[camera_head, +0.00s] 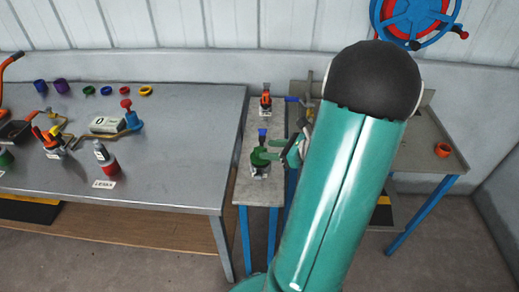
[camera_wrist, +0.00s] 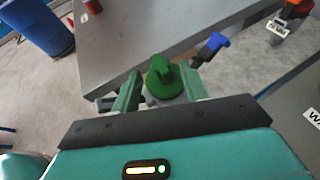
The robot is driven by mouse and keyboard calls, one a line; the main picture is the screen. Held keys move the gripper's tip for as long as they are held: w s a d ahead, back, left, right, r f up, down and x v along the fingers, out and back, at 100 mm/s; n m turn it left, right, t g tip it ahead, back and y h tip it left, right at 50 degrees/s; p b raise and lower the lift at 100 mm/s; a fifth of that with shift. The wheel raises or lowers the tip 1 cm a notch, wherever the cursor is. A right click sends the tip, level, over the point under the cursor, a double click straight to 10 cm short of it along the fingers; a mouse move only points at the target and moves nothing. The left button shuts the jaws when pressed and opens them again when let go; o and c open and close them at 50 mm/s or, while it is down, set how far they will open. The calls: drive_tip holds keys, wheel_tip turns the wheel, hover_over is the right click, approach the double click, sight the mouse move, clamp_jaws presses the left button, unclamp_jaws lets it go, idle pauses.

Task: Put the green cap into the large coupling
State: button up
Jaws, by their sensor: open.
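The green cap (camera_wrist: 160,76) with its raised grip shows between the fingers of my gripper (camera_wrist: 160,92) in the wrist view. The fingers stand apart on either side of it, and I cannot tell whether they touch it. In the head view the green cap (camera_head: 260,157) sits at the top of the large coupling (camera_head: 260,172), which stands on the narrow grey stand and has a blue-handled lever (camera_head: 262,134). My gripper (camera_head: 288,152) is at its right. The cap and fingers hide most of the coupling, so how deep the cap sits cannot be told.
A second, orange coupling (camera_head: 266,101) stands farther back on the narrow stand (camera_head: 262,196). The large metal table (camera_head: 180,160) at left holds several coloured caps, a bottle (camera_head: 105,158) and a blue valve (camera_head: 132,118). An orange ring (camera_head: 442,150) lies on the right table.

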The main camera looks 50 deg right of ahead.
drive_tip(key=v, duration=0.6)
drive_tip(key=w+a+n+g, duration=0.1)
drive_tip(key=a+n, duration=0.1)
drive_tip(key=w+a+r+n+g+y, duration=0.1)
drive_tip(key=w+a, duration=0.1)
drive_tip(key=a, duration=0.1)
drive_tip(key=w+a+r+n+g+y, duration=0.1)
drive_tip(key=a+n, duration=0.1)
drive_tip(key=a, duration=0.1)
drive_tip(key=shift+w+a+r+n, duration=0.15)
drive_tip(key=shift+a+r+n, duration=0.05)
drive_tip(key=shift+a+n, duration=0.1)
drive_tip(key=s+a+r+n+g+h, duration=0.1)
drive_tip(key=a+r+n+h, duration=0.1)
drive_tip(key=a+n, duration=0.6)
drive_tip(key=s+a+r+n+g+h, duration=0.2)
drive_tip(key=a+r+n, duration=0.3)
drive_tip(key=a+n, duration=0.4)
drive_tip(key=s+a+r+n+g+h, duration=0.1)
drive_tip(key=a+r+n, duration=0.3)
drive_tip(key=a+n, duration=0.5)
drive_tip(key=shift+s+n+h, duration=0.2)
drive_tip(key=shift+n+h, duration=0.2)
drive_tip(key=shift+n, duration=0.2)
